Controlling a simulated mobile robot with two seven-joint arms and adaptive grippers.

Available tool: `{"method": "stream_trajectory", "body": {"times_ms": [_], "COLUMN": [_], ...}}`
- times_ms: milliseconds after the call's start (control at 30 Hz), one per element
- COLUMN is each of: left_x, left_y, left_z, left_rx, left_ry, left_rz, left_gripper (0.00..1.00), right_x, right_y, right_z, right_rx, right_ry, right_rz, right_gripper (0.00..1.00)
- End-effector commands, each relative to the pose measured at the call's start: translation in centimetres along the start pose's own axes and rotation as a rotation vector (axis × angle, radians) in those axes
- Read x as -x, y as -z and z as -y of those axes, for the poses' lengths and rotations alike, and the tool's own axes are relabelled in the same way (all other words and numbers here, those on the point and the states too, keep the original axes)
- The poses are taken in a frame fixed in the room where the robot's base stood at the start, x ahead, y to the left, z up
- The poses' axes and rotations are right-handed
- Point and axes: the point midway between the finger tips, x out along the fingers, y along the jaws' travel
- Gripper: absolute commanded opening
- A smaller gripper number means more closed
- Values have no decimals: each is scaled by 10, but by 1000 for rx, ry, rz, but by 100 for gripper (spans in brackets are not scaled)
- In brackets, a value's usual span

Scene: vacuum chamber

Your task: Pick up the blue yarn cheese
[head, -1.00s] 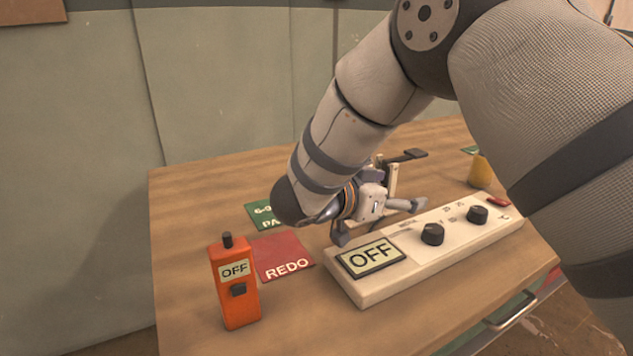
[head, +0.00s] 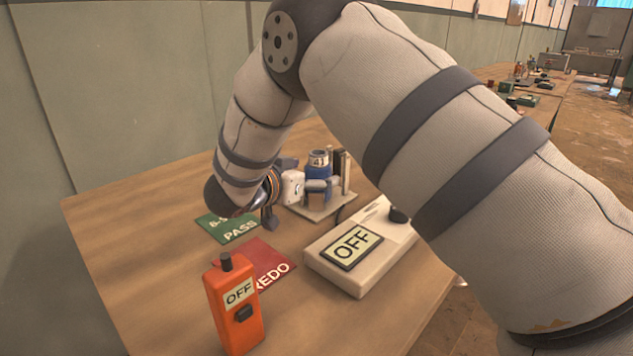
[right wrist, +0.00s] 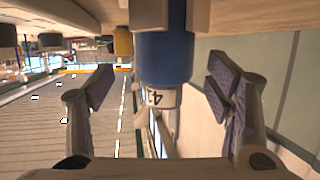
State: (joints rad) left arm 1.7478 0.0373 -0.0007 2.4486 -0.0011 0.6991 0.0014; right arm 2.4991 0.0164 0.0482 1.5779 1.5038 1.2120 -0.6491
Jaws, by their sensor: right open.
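The blue yarn cheese (head: 318,172) is a blue cylinder with a pale top band marked 4. It stands upright at a small pale stand (head: 322,210) on the wooden table, partly hidden by my gripper. My right gripper (head: 297,201) is beside it, low over the table, its jaws open and empty. In the right wrist view the blue cheese (right wrist: 165,57) appears upside down, between the two spread fingers (right wrist: 160,88) and a little beyond them. I cannot tell whether a finger touches it. My left gripper is not in view.
A white control panel (head: 335,272) marked OFF is on the right, partly covered by my arm. The table's left part is clear.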

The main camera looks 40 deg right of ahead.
Motion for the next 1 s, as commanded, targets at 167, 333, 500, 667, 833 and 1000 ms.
{"method": "stream_trajectory", "body": {"times_ms": [167,333,500,667,833,1000], "left_x": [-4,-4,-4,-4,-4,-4], "left_y": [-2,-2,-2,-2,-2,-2], "left_z": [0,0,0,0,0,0], "left_rx": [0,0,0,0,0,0], "left_ry": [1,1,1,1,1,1], "left_rz": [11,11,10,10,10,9], "left_gripper": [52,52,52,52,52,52], "right_x": [-34,-44,-43,-43,-43,-42], "right_y": [-2,0,0,0,0,2], "right_z": [5,5,5,5,5,5], "right_rx": [1,0,-1,0,-1,-1], "right_ry": [-3,-1,-1,-1,-1,-1], "right_rz": [1,-1,-1,-1,-1,-1], "right_gripper": [73,73,64,28,18,18]}}
